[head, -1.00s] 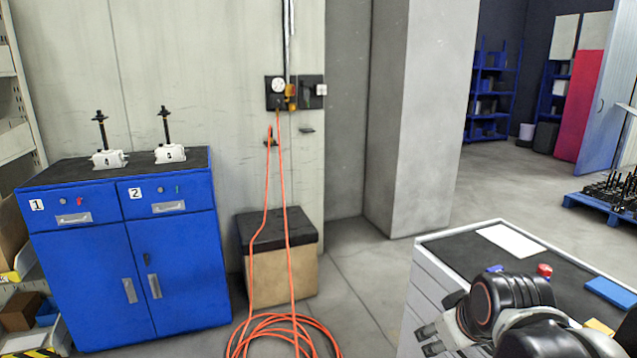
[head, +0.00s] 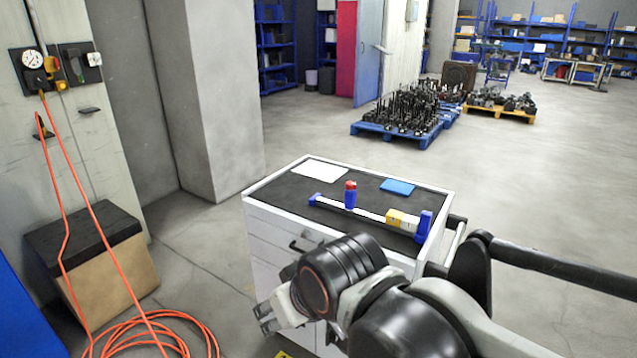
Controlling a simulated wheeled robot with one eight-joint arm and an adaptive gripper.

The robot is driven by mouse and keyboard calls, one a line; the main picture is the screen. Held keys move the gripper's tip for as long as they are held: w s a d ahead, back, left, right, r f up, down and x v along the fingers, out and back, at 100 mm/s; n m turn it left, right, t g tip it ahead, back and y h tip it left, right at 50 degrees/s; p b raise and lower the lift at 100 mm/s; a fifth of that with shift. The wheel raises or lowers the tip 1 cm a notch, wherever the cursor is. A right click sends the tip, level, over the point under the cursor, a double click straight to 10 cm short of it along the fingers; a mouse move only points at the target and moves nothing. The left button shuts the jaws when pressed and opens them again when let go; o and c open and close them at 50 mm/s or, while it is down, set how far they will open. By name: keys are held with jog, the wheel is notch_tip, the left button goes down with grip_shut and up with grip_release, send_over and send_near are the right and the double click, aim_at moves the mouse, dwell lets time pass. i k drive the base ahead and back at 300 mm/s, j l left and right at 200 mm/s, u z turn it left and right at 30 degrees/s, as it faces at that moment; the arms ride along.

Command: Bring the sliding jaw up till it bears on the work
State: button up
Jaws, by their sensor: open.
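A long pale bar with blue ends (head: 370,211) lies across the dark top of a white drawer cart. A blue piece with a red top (head: 350,196) stands at the bar, toward its left part; it looks like the sliding jaw, but it is too small to be sure. A yellow block (head: 396,218), apparently the work, sits by the taller blue right end (head: 423,226). A clear gap separates the red-topped piece from the block. My gripper (head: 264,318) is open and empty, low in front of the cart's left side, apart from the bar.
The cart top (head: 290,188) also carries a white sheet (head: 320,170) and a blue pad (head: 397,187). A cardboard box with a dark lid (head: 105,275) and a coiled orange hose (head: 165,335) are at left. Loaded pallets (head: 395,135) stand behind; open floor lies between.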

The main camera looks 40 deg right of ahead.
aim_at(349, 196)
jog(key=i+l, duration=0.35)
jog(key=i, duration=0.2)
jog(key=i+l, duration=0.35)
jog(key=i, duration=0.15)
